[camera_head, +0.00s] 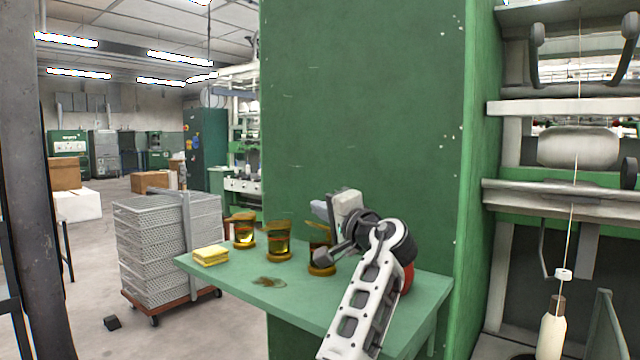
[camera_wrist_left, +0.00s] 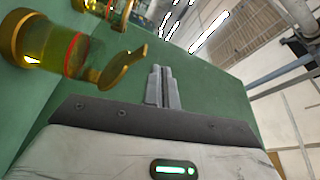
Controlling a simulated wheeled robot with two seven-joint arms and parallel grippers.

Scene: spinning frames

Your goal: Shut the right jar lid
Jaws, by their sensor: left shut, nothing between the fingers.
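Three amber glass jars with orange-brown bases stand in a row on the green table (camera_head: 320,305): a left jar (camera_head: 244,232), a middle jar (camera_head: 279,243) and a right jar (camera_head: 319,258). My left gripper (camera_head: 321,210) is shut and empty, above the right jar, and my arm hides part of that jar. In the left wrist view a jar (camera_wrist_left: 52,50) lies sideways in the picture at upper left, with a red ring at its mouth. Its amber lid (camera_wrist_left: 122,68) stands open, tilted away from the mouth. My shut fingers (camera_wrist_left: 161,72) are beside the lid, apart from it.
A yellow stack of cloths or sponges (camera_head: 210,255) lies at the table's left end. A brown stain (camera_head: 268,281) is on the tabletop. A red object (camera_head: 407,279) shows partly behind my arm. A green cabinet wall (camera_head: 362,110) rises behind the table. Grey crates (camera_head: 150,245) stand left.

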